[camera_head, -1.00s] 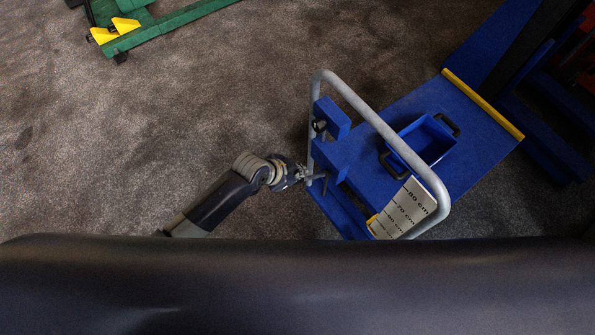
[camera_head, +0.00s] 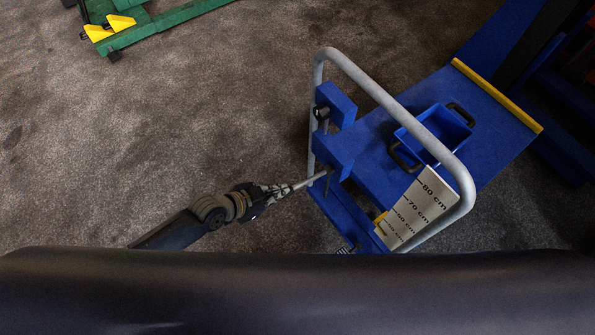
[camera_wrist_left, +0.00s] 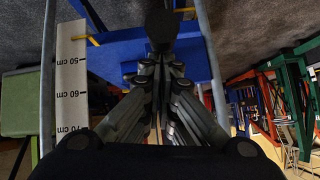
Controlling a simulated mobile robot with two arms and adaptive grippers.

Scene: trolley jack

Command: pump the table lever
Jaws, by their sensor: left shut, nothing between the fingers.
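The blue lift table (camera_head: 350,150) stands at the right in the head view, with a grey tubular handle frame (camera_head: 392,100) around its near end. A thin grey rod, seemingly the lever (camera_head: 310,180), sticks out from the blue block toward my left gripper (camera_head: 284,189). The gripper is shut and empty, its tips at or close to the rod's outer end; I cannot tell whether they touch. In the left wrist view the gripper (camera_wrist_left: 158,70) points at a dark rounded part (camera_wrist_left: 163,28) before a blue panel. My right gripper is not in view.
A height scale (camera_head: 418,209) stands inside the handle frame. A blue bin (camera_head: 436,133) with dark handles sits on the table platform. A green frame with yellow pads (camera_head: 120,24) is at the upper left. The carpet between is clear.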

